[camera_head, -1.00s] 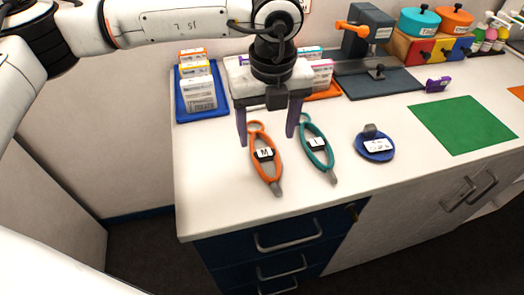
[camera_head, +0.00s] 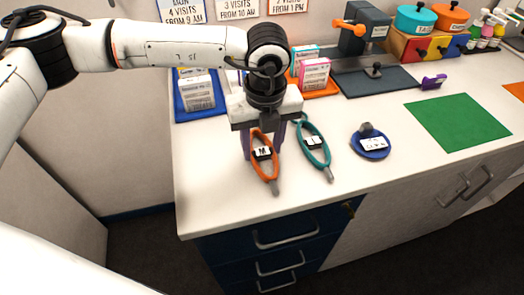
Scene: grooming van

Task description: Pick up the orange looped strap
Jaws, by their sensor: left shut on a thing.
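The orange looped strap (camera_head: 275,171) lies on the white counter, with a black-and-white label marked M on it and a grey end toward the front edge. My left gripper (camera_head: 262,152) reaches down over its back part, with its purple fingers shut on the strap from both sides. The strap's far end is partly hidden by the gripper. A teal looped strap (camera_head: 325,158) lies just to the right, close to the gripper's right finger. My right gripper is not in view.
Blue and orange trays (camera_head: 200,115) with small boxes stand behind. A green mat (camera_head: 457,122) lies further right. The counter's front edge is near, above blue drawers (camera_head: 262,228).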

